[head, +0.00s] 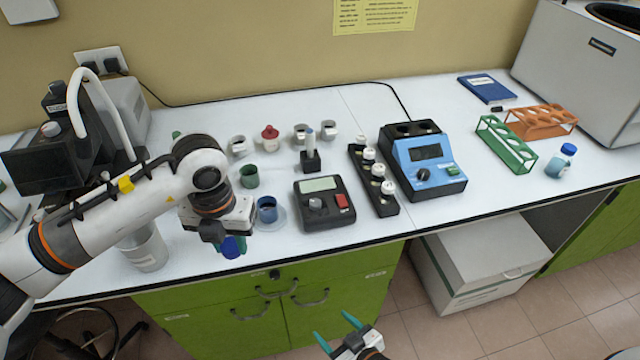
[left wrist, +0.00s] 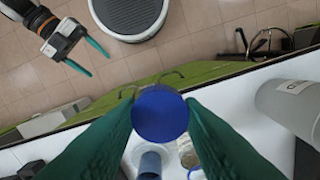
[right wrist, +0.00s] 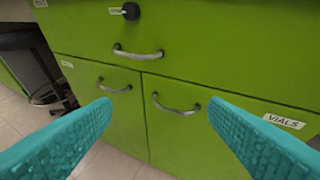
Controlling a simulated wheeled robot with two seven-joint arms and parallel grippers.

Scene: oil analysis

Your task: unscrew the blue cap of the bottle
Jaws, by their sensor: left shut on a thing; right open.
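My left gripper (head: 233,246) is at the front edge of the bench, shut on a blue cap (head: 232,247). In the left wrist view the cap (left wrist: 160,114) is a round blue disc between the two dark green fingers. Whether a bottle is under it is hidden. A small bottle (head: 559,165) with its own blue cap (head: 568,149) stands upright at the bench's right, far from both grippers. My right gripper (head: 337,330) is open and empty in front of the green cabinet, below bench height; it also shows in the left wrist view (left wrist: 84,57).
A blue cup (head: 267,209) on a saucer, a green cup (head: 249,176) and a black scale (head: 325,204) stand near my left gripper. A grey beaker (head: 146,250) is left of it. A green rack (head: 506,145) stands right. Bare bench lies between the blue device and the racks.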

